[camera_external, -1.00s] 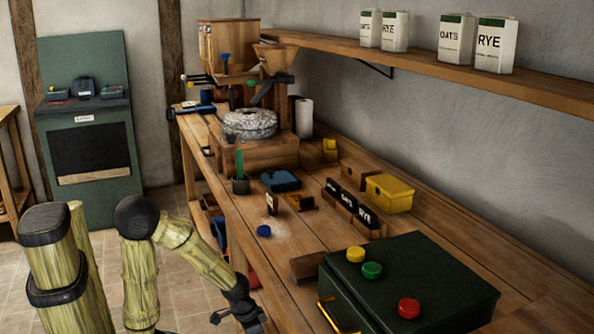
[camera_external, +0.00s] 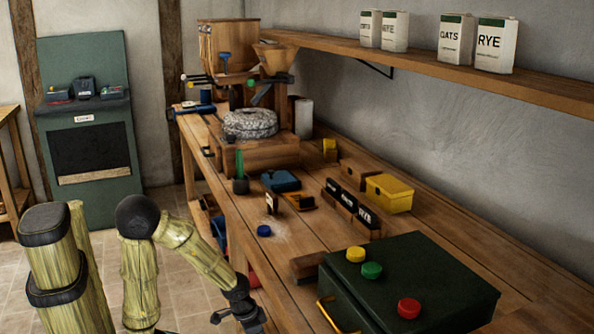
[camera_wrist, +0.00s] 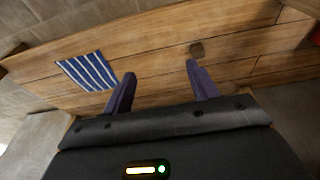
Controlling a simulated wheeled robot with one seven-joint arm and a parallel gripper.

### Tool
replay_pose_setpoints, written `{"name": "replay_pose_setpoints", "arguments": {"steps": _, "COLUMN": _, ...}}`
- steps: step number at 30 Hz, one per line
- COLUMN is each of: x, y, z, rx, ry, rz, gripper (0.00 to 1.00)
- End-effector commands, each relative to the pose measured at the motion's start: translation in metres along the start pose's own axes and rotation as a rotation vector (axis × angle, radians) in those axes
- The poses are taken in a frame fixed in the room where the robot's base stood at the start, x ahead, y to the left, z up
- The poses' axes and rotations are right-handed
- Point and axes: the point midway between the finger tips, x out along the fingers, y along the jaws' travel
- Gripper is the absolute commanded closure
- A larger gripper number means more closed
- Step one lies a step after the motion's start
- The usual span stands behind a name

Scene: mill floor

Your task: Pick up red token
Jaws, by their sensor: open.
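The red token (camera_external: 409,308) is a round disc lying on top of the dark green box (camera_external: 440,275) at the front right of the bench. My gripper (camera_external: 236,316) is low at the bench's left front side, well to the left of the token and apart from it. In the wrist view my gripper (camera_wrist: 160,69) has its two fingers spread with nothing between them. A small red patch (camera_wrist: 316,36) is cut off at the right edge of that view; I cannot tell what it is.
A yellow token (camera_external: 355,255) and a green token (camera_external: 372,270) share the box top. A blue token (camera_external: 264,231) lies on the bench. A yellow box (camera_external: 389,194) stands behind. The wrist view shows a blue striped cloth (camera_wrist: 86,71) and a small brown square (camera_wrist: 197,50).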

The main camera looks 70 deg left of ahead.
Motion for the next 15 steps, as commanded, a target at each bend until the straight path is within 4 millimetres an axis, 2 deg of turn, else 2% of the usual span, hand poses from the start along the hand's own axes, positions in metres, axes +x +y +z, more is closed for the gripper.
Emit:
{"name": "replay_pose_setpoints", "arguments": {"steps": 5, "x": -0.001, "y": 0.001, "z": 0.000, "rx": 0.001, "ry": -0.003, "rz": 0.003, "gripper": 0.41}}
{"name": "replay_pose_setpoints", "arguments": {"steps": 8, "x": -0.008, "y": 0.011, "z": 0.003, "rx": 0.010, "ry": -0.027, "rz": 0.022, "gripper": 0.41}}
{"name": "replay_pose_setpoints", "arguments": {"steps": 11, "x": -0.021, "y": 0.032, "z": 0.010, "rx": 0.033, "ry": -0.080, "rz": 0.068, "gripper": 0.41}}
{"name": "replay_pose_setpoints", "arguments": {"steps": 15, "x": -0.045, "y": 0.075, "z": 0.028, "rx": 0.074, "ry": -0.186, "rz": 0.171, "gripper": 0.41}}
